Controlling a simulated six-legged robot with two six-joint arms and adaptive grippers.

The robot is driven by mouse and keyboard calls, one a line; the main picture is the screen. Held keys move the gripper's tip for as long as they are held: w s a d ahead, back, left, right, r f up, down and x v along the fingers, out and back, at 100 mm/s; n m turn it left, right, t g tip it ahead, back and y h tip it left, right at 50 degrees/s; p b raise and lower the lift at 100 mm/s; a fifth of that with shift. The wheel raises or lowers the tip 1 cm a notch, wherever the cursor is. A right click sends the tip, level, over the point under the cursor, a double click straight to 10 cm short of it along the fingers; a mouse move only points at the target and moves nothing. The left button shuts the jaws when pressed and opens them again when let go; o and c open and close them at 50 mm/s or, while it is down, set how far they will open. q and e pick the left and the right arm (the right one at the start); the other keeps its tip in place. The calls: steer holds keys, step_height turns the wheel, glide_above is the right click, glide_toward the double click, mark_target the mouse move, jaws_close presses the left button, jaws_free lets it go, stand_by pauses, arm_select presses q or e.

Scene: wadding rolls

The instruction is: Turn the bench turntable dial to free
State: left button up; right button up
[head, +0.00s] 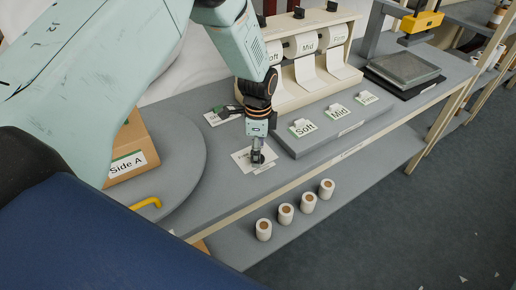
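The grey round turntable (185,165) is on the bench at left, with a yellow handle (146,203) at its front edge. A brown box (128,140) labelled "Side A" stands on it. To the right of the turntable, a white label plate (241,159) lies on the bench, its print partly covered. My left gripper (257,160) points down over this plate, at or just above a small dark part that looks like the dial. The fingertips hide most of the dial, so its setting and any grip on it cannot be told. My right gripper is not in view.
A raised grey step (331,122) carries cards marked Soft, Mid and Firm. Behind it stands a cream roll rack (306,62). Several small white rolls (286,214) stand on the lower shelf. A yellow-headed press (421,22) is at back right. A small green-and-black item (228,111) lies behind the gripper.

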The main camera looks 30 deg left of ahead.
arm_select(q)
steer(key=shift+s+r, duration=0.1)
steer(key=shift+r, duration=0.05)
steer(key=shift+c, duration=0.6)
steer(key=shift+a, duration=0.1)
steer(key=c, duration=1)
